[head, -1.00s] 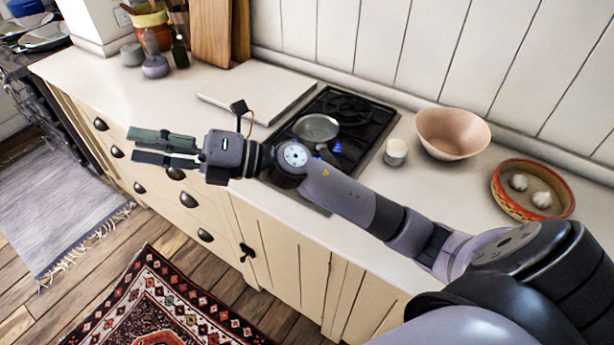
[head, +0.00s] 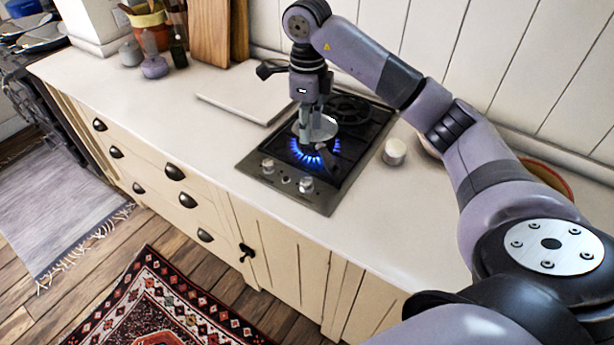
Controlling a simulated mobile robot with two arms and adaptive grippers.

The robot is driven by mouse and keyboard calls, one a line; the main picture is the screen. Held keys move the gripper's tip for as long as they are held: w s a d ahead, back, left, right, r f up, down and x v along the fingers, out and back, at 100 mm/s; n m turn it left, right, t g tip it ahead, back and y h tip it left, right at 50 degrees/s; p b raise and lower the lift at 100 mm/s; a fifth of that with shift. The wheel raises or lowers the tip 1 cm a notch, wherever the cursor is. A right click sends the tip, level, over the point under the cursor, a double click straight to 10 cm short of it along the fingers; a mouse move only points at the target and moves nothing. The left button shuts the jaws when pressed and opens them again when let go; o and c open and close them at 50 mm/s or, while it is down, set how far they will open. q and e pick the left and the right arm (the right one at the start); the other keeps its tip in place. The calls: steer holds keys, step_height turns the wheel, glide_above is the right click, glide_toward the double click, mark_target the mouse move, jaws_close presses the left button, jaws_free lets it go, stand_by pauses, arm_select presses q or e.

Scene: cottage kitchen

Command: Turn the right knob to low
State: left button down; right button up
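The right knob (head: 306,185) is a small pale knob on the front strip of the stove (head: 336,192). The left knob (head: 268,166) is on the same strip, and both are uncovered. Blue flames (head: 314,156) burn at the front burner. A small grey pan (head: 326,130) shows above them, partly hidden by my fingers. My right gripper (head: 308,132) points down over the pan, behind the knobs and apart from them. Whether its fingers are open, or touch the pan, I cannot tell. My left gripper is not in view.
A white board (head: 240,95) lies left of the stove. A bowl beyond is mostly hidden by my arm. The counter in front of the stove and to its left is clear.

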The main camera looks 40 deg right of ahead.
mark_target(307, 180)
step_height(307, 180, down, 17)
steer(key=p, duration=0.3)
steer(key=shift+r, duration=0.1)
steer(key=shift+c, duration=0.5)
jaws_close()
